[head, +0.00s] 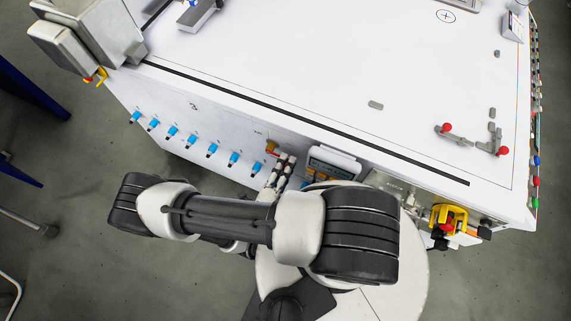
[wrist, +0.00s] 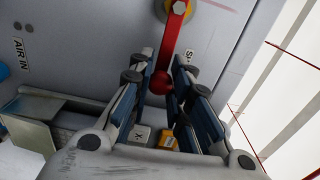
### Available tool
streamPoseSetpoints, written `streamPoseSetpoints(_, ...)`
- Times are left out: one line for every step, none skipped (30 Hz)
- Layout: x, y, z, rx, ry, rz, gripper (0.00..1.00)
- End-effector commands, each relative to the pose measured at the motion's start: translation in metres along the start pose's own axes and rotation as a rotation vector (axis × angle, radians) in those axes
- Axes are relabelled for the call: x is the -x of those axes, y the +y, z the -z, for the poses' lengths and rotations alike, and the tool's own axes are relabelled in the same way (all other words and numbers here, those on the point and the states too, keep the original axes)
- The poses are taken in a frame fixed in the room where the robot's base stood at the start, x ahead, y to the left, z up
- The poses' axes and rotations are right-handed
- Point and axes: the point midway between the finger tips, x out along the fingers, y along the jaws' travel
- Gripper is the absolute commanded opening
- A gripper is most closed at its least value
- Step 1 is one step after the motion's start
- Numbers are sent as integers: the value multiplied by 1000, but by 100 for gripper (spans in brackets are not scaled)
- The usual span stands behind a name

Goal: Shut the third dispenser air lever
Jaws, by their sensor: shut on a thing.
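A row of several blue levers (head: 191,141) runs along the front panel of the white bench in the head view. Their labels are too small to read, so I cannot tell which is the third. In the wrist view a red lever (wrist: 175,32) with a round red knob hangs from a yellow disc. My gripper (wrist: 165,62) has its fingers on either side of this lever and is shut on it near the knob. In the head view my gripper (head: 286,160) is at the panel, right of the blue row, below an orange-red part (head: 271,147).
A display unit (head: 333,162) sits on the panel just right of my gripper. The bench top (head: 290,60) is mostly bare. An AIR IN label (wrist: 22,58) is left of the red lever.

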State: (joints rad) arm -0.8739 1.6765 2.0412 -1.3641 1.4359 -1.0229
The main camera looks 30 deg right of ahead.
Motion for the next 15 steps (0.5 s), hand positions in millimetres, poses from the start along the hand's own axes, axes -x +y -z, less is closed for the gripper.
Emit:
streamPoseSetpoints(0, -1, 1, 3, 1, 3, 0)
streamPoseSetpoints(0, -1, 1, 3, 1, 3, 0)
streamPoseSetpoints(0, -1, 1, 3, 1, 3, 0)
streamPoseSetpoints(0, -1, 1, 3, 1, 3, 0)
streamPoseSetpoints(0, -1, 1, 3, 1, 3, 0)
streamPoseSetpoints(0, -1, 1, 3, 1, 4, 0)
streamPoseSetpoints(0, -2, 1, 3, 1, 4, 0)
streamPoseSetpoints(0, -2, 1, 3, 1, 4, 0)
streamPoseSetpoints(0, -2, 1, 3, 1, 4, 18)
streamPoseSetpoints(0, -2, 1, 3, 1, 4, 20)
streamPoseSetpoints(0, -2, 1, 3, 0, 4, 22)
streamPoseSetpoints(0, -2, 1, 2, 0, 4, 25)
streamPoseSetpoints(0, -2, 0, 2, 0, 4, 27)
streamPoseSetpoints(0, -1, 0, 2, 0, 4, 29)
streamPoseSetpoints(0, -1, 0, 2, 0, 3, 32)
